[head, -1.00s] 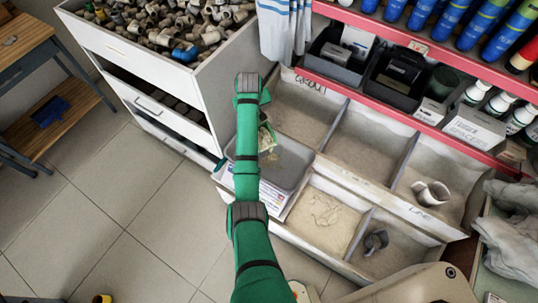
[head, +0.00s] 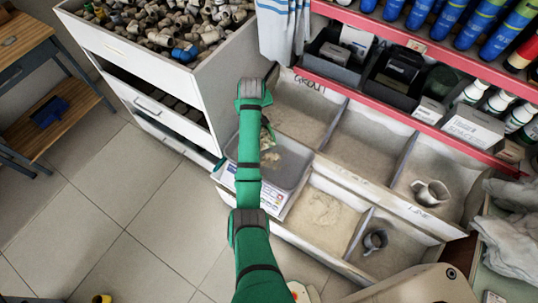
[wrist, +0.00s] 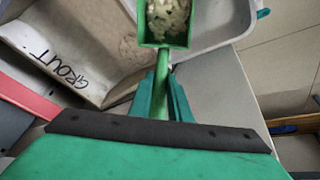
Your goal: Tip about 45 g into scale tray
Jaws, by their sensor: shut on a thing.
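My gripper (wrist: 163,95) is shut on the handle of a green scoop (wrist: 163,43). The scoop holds pale, lumpy material (wrist: 166,18) in the wrist view; its far end is cut off by the top edge. The grey scale tray (head: 300,160) sits on a white scale (head: 272,198) in the head view, partly hidden by my green arm. The tray's pale rim (wrist: 215,42) is beside the scoop in the wrist view. The scoop is at the tray's back left in the head view. Some pale material (head: 274,158) shows at the tray. The scale's reading is too small to read.
A bin marked GROUT (head: 300,110) adjoins the tray, with other powder bins to the right. A white cabinet (head: 215,95) with pipe fittings stands close on the left. A red-edged shelf (head: 400,80) with tubes and boxes runs behind.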

